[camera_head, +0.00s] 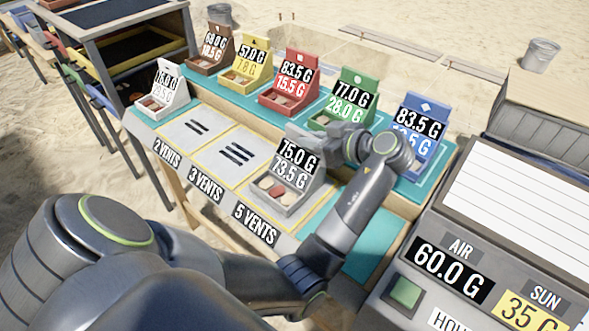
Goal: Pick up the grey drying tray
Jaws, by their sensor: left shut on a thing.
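The grey drying tray (288,208) is in the middle of the head view, with reddish and pale pieces in it and a sign reading 75.0 G over 73.5 G. It is at the "5 VENTS" space of the mat; I cannot tell whether it touches the mat. My left gripper (300,137) is at the top of the tray's upright back and is shut on it. The fingertips are partly hidden by the gripper body and the sign. My right gripper is out of view.
White (165,104), brown (208,57), yellow (245,73), red (289,95), green (345,112) and blue (419,130) trays stand around the mat. A console (480,215) with a green button fills the right. A dark shelf (125,45) stands at upper left. The "3 VENTS" space (236,153) is bare.

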